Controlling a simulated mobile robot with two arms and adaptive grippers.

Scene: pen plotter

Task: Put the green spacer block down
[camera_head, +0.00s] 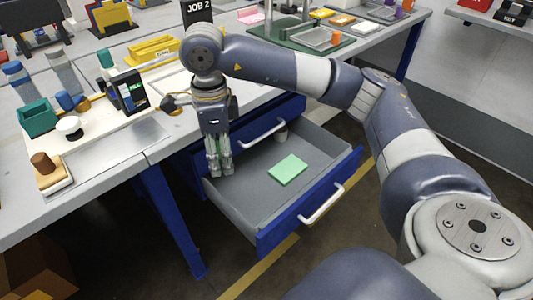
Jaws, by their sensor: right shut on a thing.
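My right gripper (219,168) points down into the left part of an open drawer (243,208), close to its left wall. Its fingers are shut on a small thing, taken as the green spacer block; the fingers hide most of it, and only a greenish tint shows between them. I cannot tell whether it touches the drawer floor. A flat light green pad (288,169) lies on the drawer floor to the right of the gripper, apart from it. My left gripper is not in view.
The drawer has a blue front with a white handle (322,204). Free drawer floor surrounds the pad.

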